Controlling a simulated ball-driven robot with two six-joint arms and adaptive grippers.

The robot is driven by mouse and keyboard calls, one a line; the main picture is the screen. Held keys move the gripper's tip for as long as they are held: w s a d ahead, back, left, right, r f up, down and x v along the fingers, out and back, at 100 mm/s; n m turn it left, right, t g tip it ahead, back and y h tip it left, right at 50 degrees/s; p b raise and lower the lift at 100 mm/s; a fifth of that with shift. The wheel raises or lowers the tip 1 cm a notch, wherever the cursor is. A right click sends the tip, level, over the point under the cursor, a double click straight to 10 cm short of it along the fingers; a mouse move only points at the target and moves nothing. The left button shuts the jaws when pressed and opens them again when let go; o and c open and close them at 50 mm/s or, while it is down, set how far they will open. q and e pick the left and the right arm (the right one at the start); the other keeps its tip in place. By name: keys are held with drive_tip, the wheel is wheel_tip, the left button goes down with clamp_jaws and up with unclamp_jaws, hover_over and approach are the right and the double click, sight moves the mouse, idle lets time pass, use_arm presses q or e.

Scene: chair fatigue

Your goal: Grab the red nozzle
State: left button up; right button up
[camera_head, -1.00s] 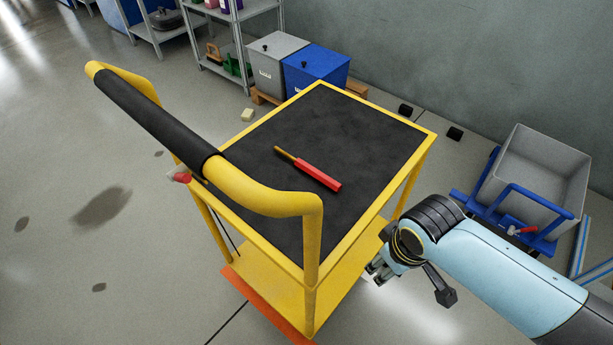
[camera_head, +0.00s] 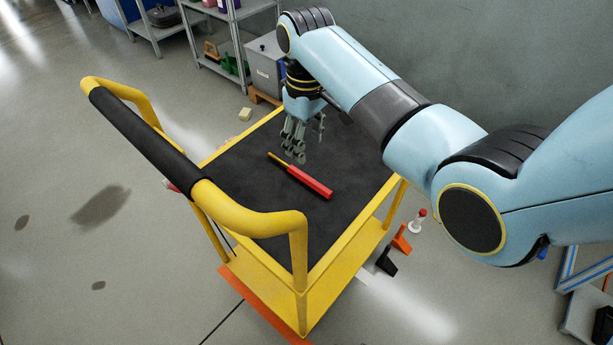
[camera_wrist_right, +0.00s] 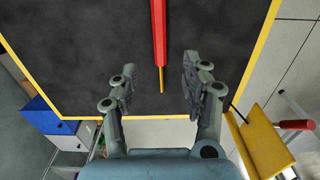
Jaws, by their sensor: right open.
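The red nozzle (camera_head: 310,182) lies on the black top of the yellow cart, with its thin brass-coloured tip (camera_head: 278,158) towards the far left. My right gripper (camera_head: 296,155) is open and empty, pointing down above the cart top close to the nozzle's tip. In the right wrist view the red nozzle (camera_wrist_right: 158,35) runs in from the top edge, and its tip lies between the lines of the open fingers (camera_wrist_right: 157,90). The gripper appears to be above the nozzle and not touching it. My left gripper is not in view.
The yellow cart (camera_head: 345,243) has a raised handle with a black grip (camera_head: 145,143) at the left. Behind it stand a grey bin (camera_head: 264,65) and a metal shelf (camera_head: 232,45). Small orange and black items (camera_head: 401,240) lie on the floor to the right.

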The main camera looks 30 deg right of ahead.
drive_tip(key=b, duration=0.1)
hover_over(307, 176)
wheel_tip(307, 176, down, 5)
drive_tip(key=shift+a+f, duration=0.1)
wheel_tip(307, 176, down, 5)
drive_tip(key=shift+f+b, duration=0.15)
drive_tip(key=shift+b, duration=0.95)
clamp_jaws()
